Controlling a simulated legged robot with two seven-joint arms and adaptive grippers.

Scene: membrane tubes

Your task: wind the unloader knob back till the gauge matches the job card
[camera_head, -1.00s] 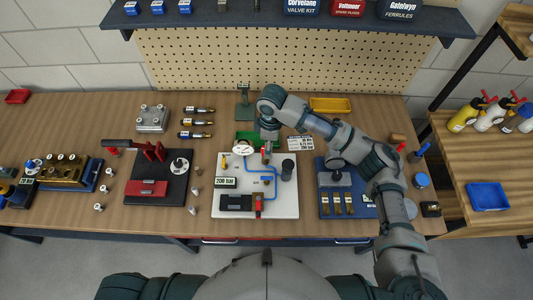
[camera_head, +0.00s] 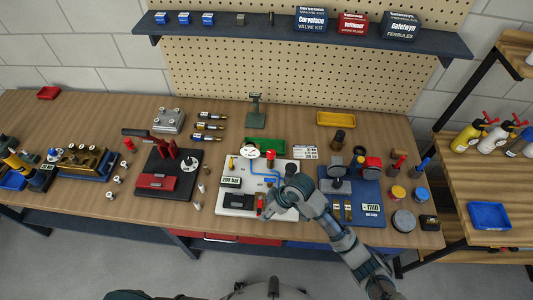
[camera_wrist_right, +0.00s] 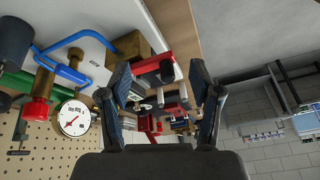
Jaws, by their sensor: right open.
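The white pump board (camera_head: 285,212) lies mid-bench. It carries a round gauge (camera_head: 250,151), a small bar display (camera_head: 231,181) reading about 200 bar, blue piping (camera_head: 262,172) and a red-topped part (camera_head: 270,156). I cannot tell for sure which red part is the unloader knob. The job card (camera_head: 305,152) lies behind the board; its print is too small to read. In the wrist view, my right gripper (camera_wrist_right: 160,76) is open and empty, with the gauge (camera_wrist_right: 73,118) and a red cylinder (camera_wrist_right: 37,100) left of its fingers. My left gripper is out of view.
A blue board with brass parts (camera_head: 368,209) is right of the pump board. A black board with a red block (camera_head: 155,181) is on the left. Bare bench shows at the far left.

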